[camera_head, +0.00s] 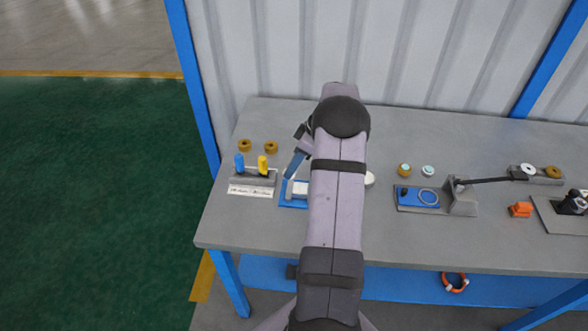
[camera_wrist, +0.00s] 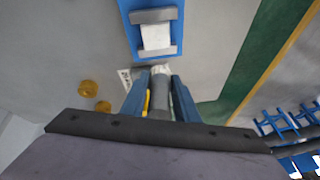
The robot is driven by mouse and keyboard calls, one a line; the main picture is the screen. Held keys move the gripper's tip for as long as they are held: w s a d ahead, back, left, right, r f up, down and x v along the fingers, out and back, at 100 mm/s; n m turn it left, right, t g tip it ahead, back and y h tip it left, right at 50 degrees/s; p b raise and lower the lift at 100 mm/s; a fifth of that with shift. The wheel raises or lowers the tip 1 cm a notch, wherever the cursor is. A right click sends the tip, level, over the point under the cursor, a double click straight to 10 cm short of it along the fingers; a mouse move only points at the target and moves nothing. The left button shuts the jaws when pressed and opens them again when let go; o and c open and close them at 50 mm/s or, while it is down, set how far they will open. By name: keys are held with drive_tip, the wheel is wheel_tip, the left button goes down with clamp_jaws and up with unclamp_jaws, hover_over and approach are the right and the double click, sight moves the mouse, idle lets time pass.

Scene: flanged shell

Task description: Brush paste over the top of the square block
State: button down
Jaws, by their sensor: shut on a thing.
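The white square block (camera_wrist: 156,36) sits between two grey jaws on a blue base (camera_wrist: 136,49) in the wrist view. In the head view the block (camera_head: 300,188) shows just left of my arm, which partly covers its base (camera_head: 292,203). My gripper (camera_wrist: 160,80) has blue fingers shut on a grey-handled brush (camera_wrist: 160,94) with a pale tip.
A grey holder (camera_head: 262,181) with blue and yellow handles stands to the left, with two gold rings (camera_head: 258,147) behind it. A round white thing (camera_head: 369,180) is partly hidden right of my arm. Farther right are a blue plate (camera_head: 408,203) and an orange part (camera_head: 521,209).

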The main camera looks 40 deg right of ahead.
drive_tip(key=shift+r+p, duration=0.65)
drive_tip(key=shift+r, duration=1)
drive_tip(key=shift+d, duration=0.1)
